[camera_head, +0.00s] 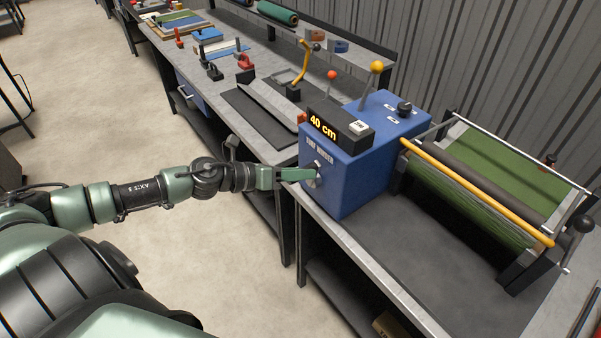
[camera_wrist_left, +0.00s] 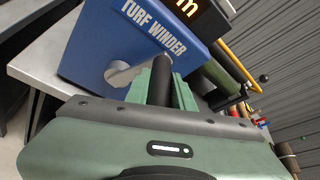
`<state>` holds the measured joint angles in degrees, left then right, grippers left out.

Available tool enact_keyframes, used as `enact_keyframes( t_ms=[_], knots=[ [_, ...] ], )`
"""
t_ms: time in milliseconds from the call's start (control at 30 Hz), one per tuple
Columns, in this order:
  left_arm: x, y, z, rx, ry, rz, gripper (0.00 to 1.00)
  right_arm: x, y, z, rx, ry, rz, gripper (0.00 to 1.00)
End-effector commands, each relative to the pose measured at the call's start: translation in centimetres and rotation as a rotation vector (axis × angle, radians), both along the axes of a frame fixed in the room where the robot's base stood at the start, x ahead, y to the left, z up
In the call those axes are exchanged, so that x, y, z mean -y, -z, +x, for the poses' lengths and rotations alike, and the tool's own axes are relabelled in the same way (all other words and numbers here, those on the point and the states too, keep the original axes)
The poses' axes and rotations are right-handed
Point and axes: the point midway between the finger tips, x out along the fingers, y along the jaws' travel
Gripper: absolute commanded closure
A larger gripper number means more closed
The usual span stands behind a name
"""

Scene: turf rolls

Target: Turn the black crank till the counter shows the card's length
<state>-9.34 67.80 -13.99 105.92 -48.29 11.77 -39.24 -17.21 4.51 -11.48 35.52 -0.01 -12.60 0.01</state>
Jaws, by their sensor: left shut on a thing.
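The turf winder is a blue box (camera_head: 352,180) on the bench. Its black counter (camera_head: 340,128) reads "40 cm" in orange digits. A small white card (camera_head: 358,127) sits by the counter; its writing is too small to read. My left gripper (camera_head: 308,174) is at the winder's front face, beside the grey metal crank hub. In the left wrist view its green fingers are shut on the black crank handle (camera_wrist_left: 160,80), and the grey crank arm (camera_wrist_left: 125,74) shows to the left of them. In the head view the handle is hidden by the fingers. My right gripper is out of view.
Green turf (camera_head: 500,190) runs over the rollers right of the winder, under a yellow bar (camera_head: 470,190). Levers with yellow (camera_head: 376,67) and red (camera_head: 332,75) knobs stand behind the counter. Clamps and a tray lie on the long bench; the floor at left is clear.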

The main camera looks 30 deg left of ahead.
Motion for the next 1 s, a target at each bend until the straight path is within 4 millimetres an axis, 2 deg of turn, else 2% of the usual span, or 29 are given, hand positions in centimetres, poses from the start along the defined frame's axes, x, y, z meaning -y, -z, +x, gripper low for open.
enact_keyframes(
  t_ms=[133,167,200,233,667,1000],
  knots=[
    [0.3,0.1,-0.2,-0.004,0.006,-0.005,1.0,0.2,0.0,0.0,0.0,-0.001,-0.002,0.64],
    [0.3,0.1,-0.2,-0.004,0.006,-0.005,0.68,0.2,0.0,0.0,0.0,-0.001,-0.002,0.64],
    [0.2,0.1,-0.1,-0.004,0.005,-0.004,0.57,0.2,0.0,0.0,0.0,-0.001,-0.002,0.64],
    [0.2,0.1,-0.1,-0.003,0.005,-0.004,0.55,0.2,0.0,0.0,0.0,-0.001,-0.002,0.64],
    [-0.2,0.0,-0.4,-0.003,0.0,-0.001,0.55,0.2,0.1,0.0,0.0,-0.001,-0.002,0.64],
    [-1.5,-0.9,-2.9,-0.007,0.002,-0.004,0.55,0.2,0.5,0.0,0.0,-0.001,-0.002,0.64]
  ],
)
